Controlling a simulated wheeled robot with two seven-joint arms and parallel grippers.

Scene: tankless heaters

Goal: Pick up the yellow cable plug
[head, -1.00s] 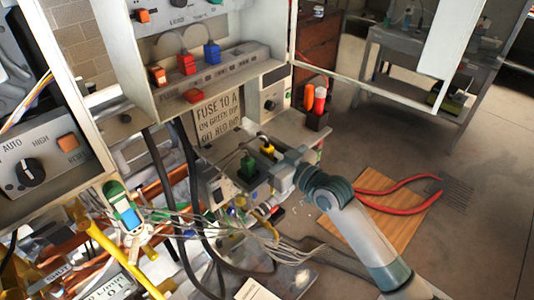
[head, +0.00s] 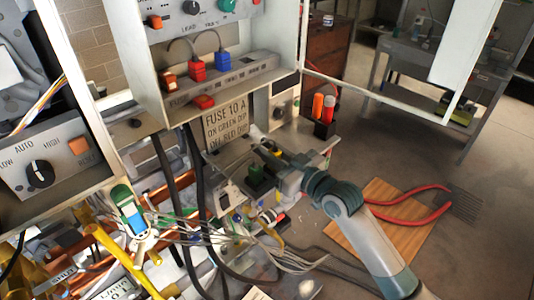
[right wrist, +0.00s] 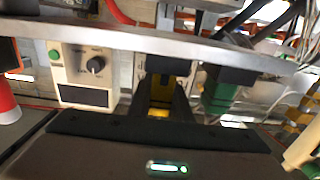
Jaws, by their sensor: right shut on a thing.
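The yellow cable plug (right wrist: 158,97) sits between the fingers of my right gripper (right wrist: 159,90) in the right wrist view. My right gripper (head: 272,157) is shut on it, and in the head view the gripper mostly hides the plug. A green plug (head: 256,176) stands just left of my right gripper; it also shows in the right wrist view (right wrist: 218,95). My left gripper is not in view.
Orange (head: 168,79), red (head: 197,70) and blue (head: 222,61) plugs sit in a strip inside the open cabinet. A FUSE 10 A sign (head: 226,122) stands behind. Loose wires (head: 205,237) lie at lower left. A wooden board (head: 372,237) with red-handled pliers lies right.

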